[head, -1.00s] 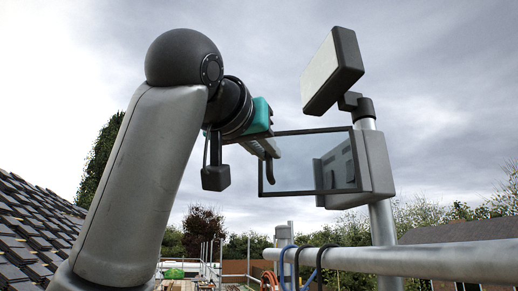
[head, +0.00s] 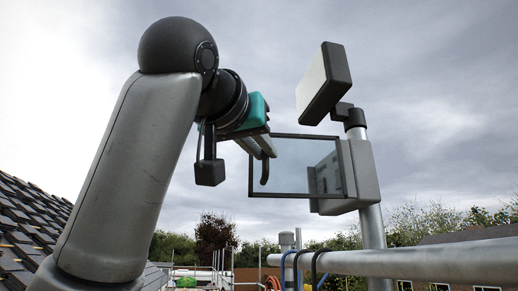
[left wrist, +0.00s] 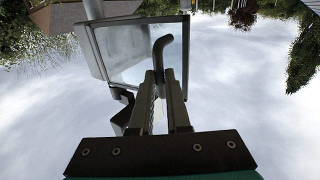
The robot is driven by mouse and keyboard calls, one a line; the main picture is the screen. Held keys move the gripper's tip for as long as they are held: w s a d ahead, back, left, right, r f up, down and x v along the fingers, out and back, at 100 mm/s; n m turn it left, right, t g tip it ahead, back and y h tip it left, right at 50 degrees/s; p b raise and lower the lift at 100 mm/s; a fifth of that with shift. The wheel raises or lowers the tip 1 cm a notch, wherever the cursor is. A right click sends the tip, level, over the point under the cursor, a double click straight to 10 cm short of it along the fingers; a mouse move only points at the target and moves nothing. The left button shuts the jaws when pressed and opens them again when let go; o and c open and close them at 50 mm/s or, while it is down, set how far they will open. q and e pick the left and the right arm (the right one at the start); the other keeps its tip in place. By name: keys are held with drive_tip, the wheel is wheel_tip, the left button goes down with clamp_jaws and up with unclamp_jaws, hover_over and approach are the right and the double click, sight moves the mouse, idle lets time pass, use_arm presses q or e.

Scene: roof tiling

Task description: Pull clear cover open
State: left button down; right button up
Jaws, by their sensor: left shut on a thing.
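The clear cover (head: 291,166) is a see-through pane with a thin dark frame. It stands swung out from the grey box (head: 361,178) on the pole, its right side by the box. My left gripper (head: 264,157) is shut on the cover's dark bent handle (head: 265,172), near the pane's left side. In the left wrist view, the two fingers lie close together at the handle (left wrist: 163,45), with the cover (left wrist: 125,52) behind. The box's inner face shows only through the pane. My right gripper is not in view.
A lamp-like panel (head: 324,83) sits on the pole above the box. A grey rail (head: 420,263) with blue and black cables runs below at the right. A tiled roof (head: 28,225) lies at the left. Open sky surrounds the cover on its left.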

use_arm(q)
drive_tip(key=shift+s+d, duration=0.1)
drive_tip(key=shift+d, duration=0.05)
drive_tip(key=c, duration=1.1)
unclamp_jaws()
drive_tip(key=shift+d, duration=0.2)
drive_tip(key=shift+o, duration=1.1)
drive_tip(key=shift+a, duration=0.15)
drive_tip(key=b+v, duration=0.6)
drive_tip(key=v, duration=0.9)
